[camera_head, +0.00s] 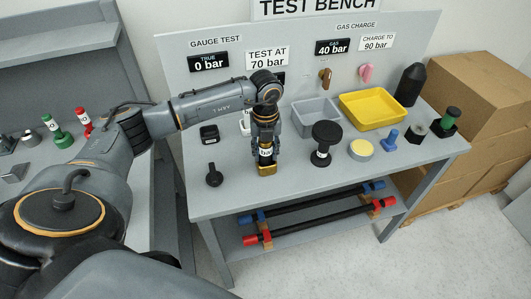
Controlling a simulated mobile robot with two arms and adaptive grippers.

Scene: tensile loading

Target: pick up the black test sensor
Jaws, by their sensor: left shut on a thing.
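My left gripper (265,147) points down over the front middle of the test bench (240,196). It is shut on a brass-coloured piece (266,168) with a white label, partly hidden between the fingers. I cannot tell whether this piece touches the bench top. A small black part (213,176) with a round base and narrow top lies apart to the left of the gripper. A black block with a pale face (210,134) stands behind it. I cannot tell for sure which of these is the black test sensor. My right gripper is not in view.
A grey bin (316,117), a yellow tray (374,109), a black round-topped fitting (326,142) and a blue piece (388,139) stand right of the gripper. Black bars with red and blue ends (320,222) lie on the lower shelf. The bench's front left is mostly clear.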

